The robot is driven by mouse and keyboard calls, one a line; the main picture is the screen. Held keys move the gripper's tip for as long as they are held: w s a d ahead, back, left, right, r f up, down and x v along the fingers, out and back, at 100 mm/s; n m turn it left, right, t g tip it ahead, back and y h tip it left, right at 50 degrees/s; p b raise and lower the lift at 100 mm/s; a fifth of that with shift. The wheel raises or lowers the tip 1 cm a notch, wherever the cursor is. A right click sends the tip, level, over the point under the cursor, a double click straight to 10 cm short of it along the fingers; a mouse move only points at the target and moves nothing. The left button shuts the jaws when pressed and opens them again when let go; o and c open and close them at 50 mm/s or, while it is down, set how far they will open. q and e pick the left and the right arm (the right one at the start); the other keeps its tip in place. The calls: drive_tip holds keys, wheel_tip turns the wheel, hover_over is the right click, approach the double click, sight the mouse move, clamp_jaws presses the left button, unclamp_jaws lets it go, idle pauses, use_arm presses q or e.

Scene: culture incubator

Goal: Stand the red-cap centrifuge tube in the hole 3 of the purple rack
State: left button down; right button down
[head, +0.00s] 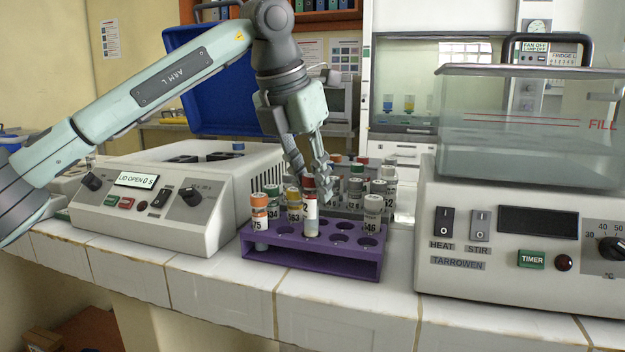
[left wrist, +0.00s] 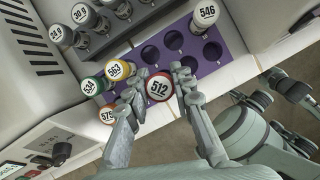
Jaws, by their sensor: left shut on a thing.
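The red-cap tube (head: 311,222), marked 512 on its cap in the left wrist view (left wrist: 158,87), is upright at the front row of the purple rack (head: 310,262). My left gripper (head: 309,186) is shut on it near the cap, coming from above. In the left wrist view its fingers (left wrist: 160,82) lie on both sides of the cap. The tube's lower end meets the rack's top; I cannot tell how deep it sits.
Several tubes (left wrist: 58,34) stand behind. A centrifuge (head: 150,205) is left; a water bath (head: 520,230) is right.

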sight(313, 204)
use_arm(q)
drive_tip(key=shift+f, duration=0.25)
drive_tip(key=shift+f+b, duration=1.2)
drive_tip(key=shift+f, duration=0.4)
drive_tip(key=c, duration=0.9)
unclamp_jaws()
drive_tip(key=shift+r+p, duration=2.75)
drive_tip(key=shift+r, duration=1)
